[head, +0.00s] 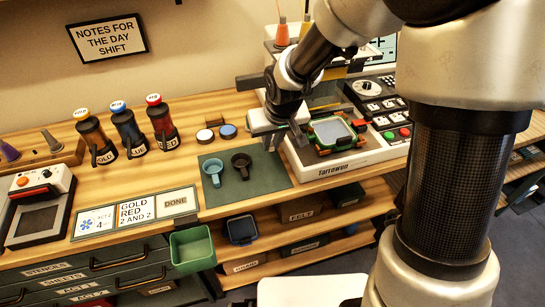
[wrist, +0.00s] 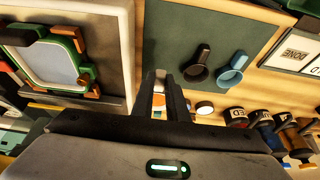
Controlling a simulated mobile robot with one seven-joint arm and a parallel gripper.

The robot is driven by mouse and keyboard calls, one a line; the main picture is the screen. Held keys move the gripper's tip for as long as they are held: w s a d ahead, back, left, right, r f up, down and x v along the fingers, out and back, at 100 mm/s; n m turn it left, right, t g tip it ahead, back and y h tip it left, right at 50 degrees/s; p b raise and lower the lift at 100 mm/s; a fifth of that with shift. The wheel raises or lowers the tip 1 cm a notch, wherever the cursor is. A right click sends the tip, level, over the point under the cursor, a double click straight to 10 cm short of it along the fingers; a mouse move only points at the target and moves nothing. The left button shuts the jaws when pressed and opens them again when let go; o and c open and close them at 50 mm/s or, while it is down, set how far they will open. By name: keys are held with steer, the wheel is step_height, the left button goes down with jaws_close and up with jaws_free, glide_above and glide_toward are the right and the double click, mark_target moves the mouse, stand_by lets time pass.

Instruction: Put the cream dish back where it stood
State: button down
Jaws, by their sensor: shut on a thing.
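A small round dish with a cream top (head: 205,136) and brown sides stands on the wooden table, left of a like one with a blue top (head: 228,131). The cream-topped one also shows in the wrist view (wrist: 204,108), right of my fingers.
Several bottles (head: 128,130) stand at the left. The mat's front part is bare.

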mark_target(270, 165)
steer(key=shift+f+b, duration=0.75)
steer(key=shift+f, duration=2.7)
steer(key=shift+f, duration=0.1)
steer(key=shift+f, duration=0.15)
steer(key=c, duration=1.7)
jaws_free()
steer(key=shift+c, duration=0.2)
